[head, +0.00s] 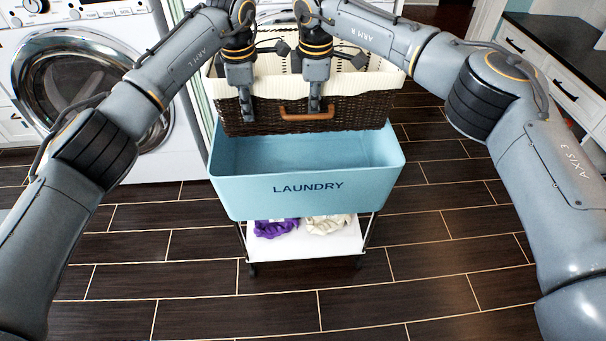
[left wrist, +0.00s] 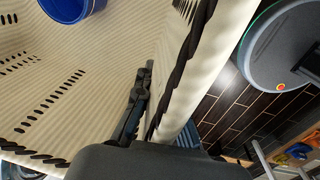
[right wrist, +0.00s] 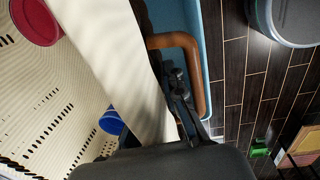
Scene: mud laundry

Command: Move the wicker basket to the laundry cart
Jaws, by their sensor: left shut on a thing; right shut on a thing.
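The dark brown wicker basket (head: 360,112) has a cream liner and a brown handle (head: 307,114). It is over the back part of the light blue laundry cart (head: 310,188), whose front interior looks empty. My left gripper (head: 246,108) is shut on the basket's near rim, left of the handle. My right gripper (head: 314,106) is shut on the same rim near the handle's middle. The left wrist view shows the lined rim (left wrist: 192,80) and a blue round item (left wrist: 72,8) inside. The right wrist view shows red (right wrist: 36,20) and blue (right wrist: 111,122) items inside. The basket's underside is hidden.
White cabinets with a dark counter (head: 555,45) stand at the right. Purple (head: 277,228) and cream (head: 327,224) cloths lie on the cart's lower shelf. The wood-look floor around the cart is clear.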

